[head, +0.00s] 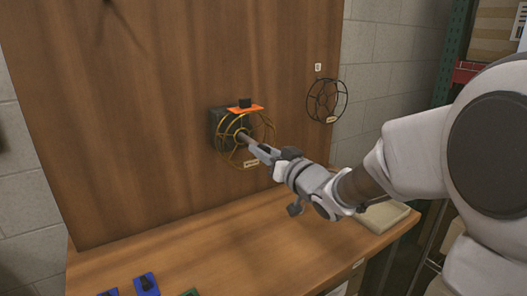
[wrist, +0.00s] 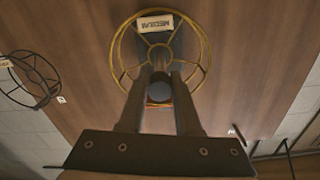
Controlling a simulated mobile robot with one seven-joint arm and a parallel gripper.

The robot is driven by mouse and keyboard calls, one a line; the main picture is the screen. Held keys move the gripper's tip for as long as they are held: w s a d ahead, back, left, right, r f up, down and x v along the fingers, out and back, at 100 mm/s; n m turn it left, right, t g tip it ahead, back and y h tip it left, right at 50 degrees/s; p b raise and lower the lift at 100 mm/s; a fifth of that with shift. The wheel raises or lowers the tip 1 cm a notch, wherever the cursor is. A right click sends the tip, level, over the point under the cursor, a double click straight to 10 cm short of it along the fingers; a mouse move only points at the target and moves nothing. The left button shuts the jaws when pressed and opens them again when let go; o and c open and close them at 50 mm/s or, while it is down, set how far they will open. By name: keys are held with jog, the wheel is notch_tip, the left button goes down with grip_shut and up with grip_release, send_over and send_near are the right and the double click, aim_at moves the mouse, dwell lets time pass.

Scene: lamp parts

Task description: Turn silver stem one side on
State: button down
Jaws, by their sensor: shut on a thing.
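A dark box (head: 219,127) is mounted on the upright wooden board. A yellow wire guard (head: 267,123) with a tag reading "MEDIUM" stands in front of it; the guard also shows in the wrist view (wrist: 205,62). My gripper (head: 247,141) reaches to the middle of the guard. In the wrist view its two fingers (wrist: 160,84) are closed around a dark round stem end (wrist: 160,92) at the hub. The stem's silver colour is not clear, and the fingers hide most of it. I cannot tell how far it is turned.
An orange plate (head: 245,109) with a black block (head: 245,102) sits atop the box. A black wire guard (head: 311,102) hangs at the board's right edge. Blue parts (head: 147,285) lie at the front of the wooden table (head: 230,255). The middle of the table is clear.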

jog(key=shift+f+b, duration=0.1)
jog(key=shift+b, duration=0.2)
jog(key=shift+f+n+b, duration=0.1)
jog(key=shift+n+b, duration=0.75)
jog(key=shift+n, duration=0.25)
jog(key=n+b, duration=0.2)
jog(key=shift+n, duration=0.3)
jog(key=n+b, duration=0.3)
jog(key=n, duration=0.1)
jog(key=shift+n+b, duration=1)
jog(key=shift+n, duration=0.4)
jog(key=shift+d, duration=0.1)
jog(key=c, duration=0.6)
grip_release()
jog(key=shift+r, duration=0.2)
